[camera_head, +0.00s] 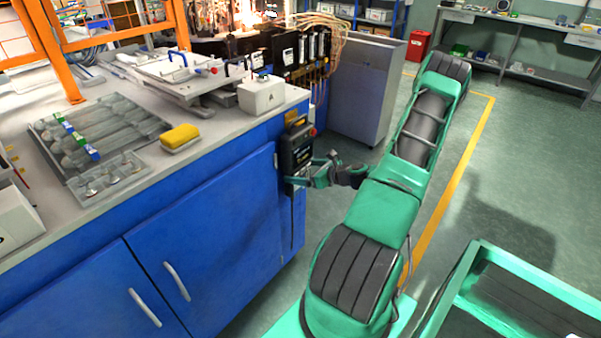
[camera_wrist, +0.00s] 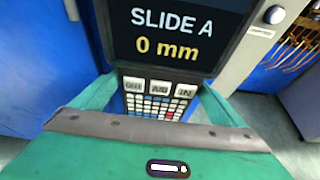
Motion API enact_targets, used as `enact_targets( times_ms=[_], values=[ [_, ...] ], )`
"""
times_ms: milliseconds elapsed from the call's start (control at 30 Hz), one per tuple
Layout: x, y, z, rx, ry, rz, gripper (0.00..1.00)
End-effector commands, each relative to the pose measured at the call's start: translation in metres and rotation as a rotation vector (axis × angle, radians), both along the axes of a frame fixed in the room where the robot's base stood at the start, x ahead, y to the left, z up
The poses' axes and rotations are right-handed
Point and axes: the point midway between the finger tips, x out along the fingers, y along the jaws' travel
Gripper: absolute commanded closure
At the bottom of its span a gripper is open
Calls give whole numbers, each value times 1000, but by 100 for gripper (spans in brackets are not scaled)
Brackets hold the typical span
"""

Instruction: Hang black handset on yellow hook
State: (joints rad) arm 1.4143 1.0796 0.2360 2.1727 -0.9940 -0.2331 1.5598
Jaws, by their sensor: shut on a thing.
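The black handset (camera_head: 298,146) is upright at the right end of the blue cabinet's front, below the bench top. My gripper (camera_head: 303,173) is shut on its lower part from the right. In the wrist view, the handset's screen (camera_wrist: 180,32) reads "SLIDE A 0 mm". Its keypad (camera_wrist: 158,98) lies between my green fingers. A small yellowish piece, perhaps the yellow hook (camera_head: 292,117), shows right above the handset. Whether the handset hangs on it or is only in front of it, I cannot tell. The handset's back is hidden.
The blue cabinet (camera_head: 215,215) stands directly behind and left of the handset. Its bench carries a yellow sponge (camera_head: 180,137), a glassware tray (camera_head: 60,135) and a white box (camera_head: 261,95). A grey cabinet (camera_head: 365,90) stands beyond. Open floor lies right of the blue cabinet.

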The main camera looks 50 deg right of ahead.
Motion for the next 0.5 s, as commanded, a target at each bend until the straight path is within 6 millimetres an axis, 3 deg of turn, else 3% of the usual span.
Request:
enact_targets(
  times_ms=[233, 267, 500],
  values=[
    [2, 1, 1, -1, -2, 3, 58],
    [2, 1, 1, -1, -2, 4, 0],
    [0, 1, -1, 0, 3, 2, 0]
  ],
)
